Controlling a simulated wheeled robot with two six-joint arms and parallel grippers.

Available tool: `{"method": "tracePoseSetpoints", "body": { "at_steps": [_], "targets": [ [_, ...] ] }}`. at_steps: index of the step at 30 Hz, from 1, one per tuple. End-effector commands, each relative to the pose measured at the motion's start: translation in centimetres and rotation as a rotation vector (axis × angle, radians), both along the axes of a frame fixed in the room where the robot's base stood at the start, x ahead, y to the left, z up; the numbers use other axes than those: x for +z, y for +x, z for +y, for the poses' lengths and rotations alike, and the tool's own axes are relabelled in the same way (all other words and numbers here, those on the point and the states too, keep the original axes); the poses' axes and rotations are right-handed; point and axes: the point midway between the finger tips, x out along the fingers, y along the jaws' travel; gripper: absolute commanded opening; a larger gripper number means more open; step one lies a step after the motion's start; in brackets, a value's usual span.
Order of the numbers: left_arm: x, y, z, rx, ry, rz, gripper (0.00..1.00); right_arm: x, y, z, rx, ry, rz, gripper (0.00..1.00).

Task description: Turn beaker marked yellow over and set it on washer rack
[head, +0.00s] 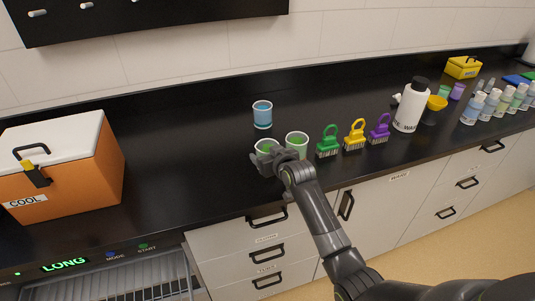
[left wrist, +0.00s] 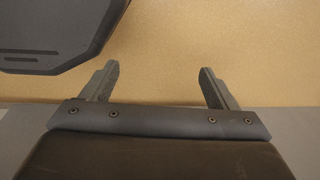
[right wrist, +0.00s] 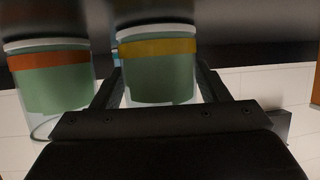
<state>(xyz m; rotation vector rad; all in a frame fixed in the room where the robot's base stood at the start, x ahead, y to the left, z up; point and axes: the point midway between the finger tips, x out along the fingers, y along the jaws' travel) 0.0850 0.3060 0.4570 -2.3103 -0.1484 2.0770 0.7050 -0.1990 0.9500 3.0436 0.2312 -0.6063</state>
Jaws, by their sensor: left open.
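The beaker with the yellow band (right wrist: 160,75) holds green liquid and sits between my right gripper's fingers in the right wrist view, which is upside down. In the head view this beaker (head: 264,145) stands upright on the counter, partly hidden by my right gripper (head: 267,160). One finger is on each side; whether they press on the glass is unclear. My left gripper (left wrist: 160,68) is open and empty over a tan surface. The washer's wire rack (head: 115,285) shows at the lower left of the head view.
An orange-banded beaker of green liquid (right wrist: 50,80) is close beside it, also visible in the head view (head: 297,140). A blue-liquid beaker (head: 262,115) stands behind. Brushes (head: 355,135) and a wash bottle (head: 411,108) stand right; a cooler (head: 75,165) left. Counter between cooler and beakers is clear.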

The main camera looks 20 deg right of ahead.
Motion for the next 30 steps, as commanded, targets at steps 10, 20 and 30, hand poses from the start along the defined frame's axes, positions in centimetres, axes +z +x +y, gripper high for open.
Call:
{"method": "tracePoseSetpoints", "body": {
  "at_steps": [10, 20, 30],
  "targets": [
    [0.0, 0.0, 0.0, 0.000, 0.000, 0.000, 0.81, 0.0, 0.0, 0.0, 0.000, 0.000, 0.000, 0.80],
    [-0.9, 0.0, 0.0, 0.000, 0.000, 0.000, 0.81, 0.6, -1.3, -0.2, 0.000, 0.000, -0.003, 0.80],
    [-1.9, 0.0, 0.0, 0.000, 0.000, 0.000, 0.81, 2.8, -5.4, -1.6, -0.001, -0.001, -0.003, 0.80]
  ]
}}
